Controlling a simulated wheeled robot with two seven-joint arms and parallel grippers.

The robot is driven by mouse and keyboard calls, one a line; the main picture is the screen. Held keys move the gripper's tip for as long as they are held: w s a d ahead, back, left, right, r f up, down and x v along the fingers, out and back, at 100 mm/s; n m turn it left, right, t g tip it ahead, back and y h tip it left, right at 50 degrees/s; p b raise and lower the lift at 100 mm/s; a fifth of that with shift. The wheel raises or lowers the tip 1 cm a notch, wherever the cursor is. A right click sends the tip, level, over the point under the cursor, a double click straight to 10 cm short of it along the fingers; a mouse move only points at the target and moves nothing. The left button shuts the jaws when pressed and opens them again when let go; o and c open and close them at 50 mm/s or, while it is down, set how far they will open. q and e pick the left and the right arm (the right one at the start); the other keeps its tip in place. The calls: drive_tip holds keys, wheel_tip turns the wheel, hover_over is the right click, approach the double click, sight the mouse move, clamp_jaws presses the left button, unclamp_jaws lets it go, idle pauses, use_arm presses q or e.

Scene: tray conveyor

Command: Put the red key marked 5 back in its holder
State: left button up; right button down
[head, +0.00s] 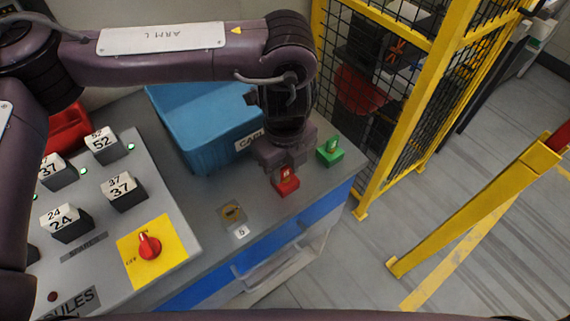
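The red key (287,184) is at the right part of the grey bench top, right of its holder, with a small pale mark on its upright part that is too small to read. The holder (232,213) is a small plate with a dark slot, and a white tag marked 5 (242,232) lies in front of it. The slot looks empty. My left gripper (284,164) points down right at the red key, overlapping its top. Its fingertips are partly hidden, so I cannot tell whether they grip the key. My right gripper is not in view.
A green key (330,151) stands right of the red one. A blue crate (190,145) is behind. A control panel (185,215) with numbered blocks and a red rotary switch (148,246) is at left. A yellow mesh fence (405,110) rises beyond the bench's right end.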

sight(285, 167)
use_arm(q)
drive_tip(key=o, duration=0.5)
wheel_tip(285, 167, up, 8)
drive_tip(key=shift+f, duration=0.1)
idle(0.7)
